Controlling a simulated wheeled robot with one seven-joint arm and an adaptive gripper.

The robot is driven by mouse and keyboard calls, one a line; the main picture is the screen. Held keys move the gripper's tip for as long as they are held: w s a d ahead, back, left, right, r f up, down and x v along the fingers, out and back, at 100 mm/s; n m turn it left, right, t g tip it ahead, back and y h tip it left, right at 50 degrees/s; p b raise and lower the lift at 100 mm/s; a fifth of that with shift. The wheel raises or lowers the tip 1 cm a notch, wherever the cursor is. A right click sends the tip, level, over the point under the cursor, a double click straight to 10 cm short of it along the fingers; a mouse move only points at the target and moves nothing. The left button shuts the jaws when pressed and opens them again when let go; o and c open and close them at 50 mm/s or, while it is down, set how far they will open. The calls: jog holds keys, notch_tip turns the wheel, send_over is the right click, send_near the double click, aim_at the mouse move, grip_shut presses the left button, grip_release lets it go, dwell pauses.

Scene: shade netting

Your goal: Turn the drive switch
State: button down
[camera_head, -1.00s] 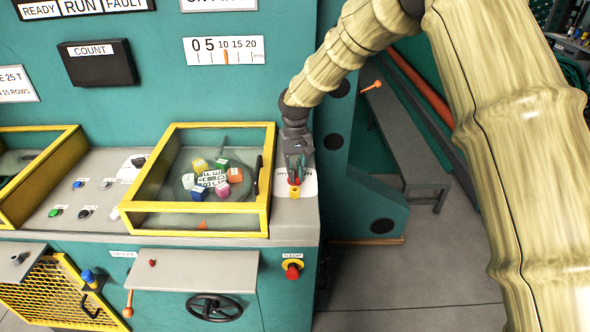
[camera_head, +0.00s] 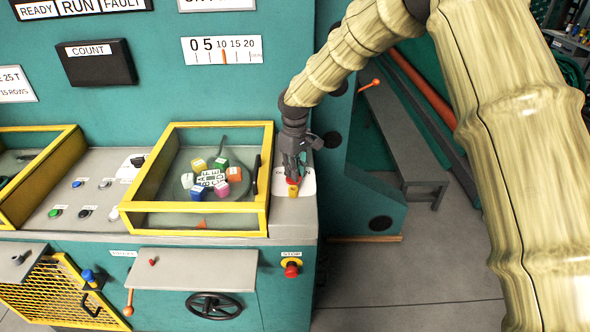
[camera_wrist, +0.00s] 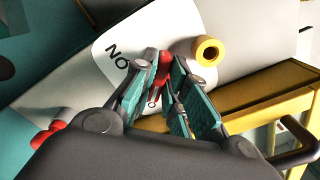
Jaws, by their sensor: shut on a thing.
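The drive switch is a red knob (camera_wrist: 163,64) on a white plate (camera_wrist: 112,60) with partly hidden lettering, on the grey console top at the right of the machine. My gripper (camera_head: 293,175) points down onto the switch. In the wrist view its teal-padded fingers (camera_wrist: 160,90) are closed around the red knob, which shows between them. Most of the knob is hidden by the fingers. A yellow ring-shaped piece (camera_wrist: 208,50) stands beside the knob; it also shows in the head view (camera_head: 293,190).
A yellow-framed clear box (camera_head: 265,190) with several coloured blocks stands just left of my gripper. A red stop button (camera_head: 291,268) and a black handwheel (camera_head: 214,306) are on the machine's front. A grey bench (camera_head: 405,145) stands at the right, with open floor before it.

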jog(key=shift+w+r, duration=0.1)
jog(key=c, duration=1.7)
grip_release()
notch_tip(320, 180, up, 12)
jog(key=shift+f, duration=0.1)
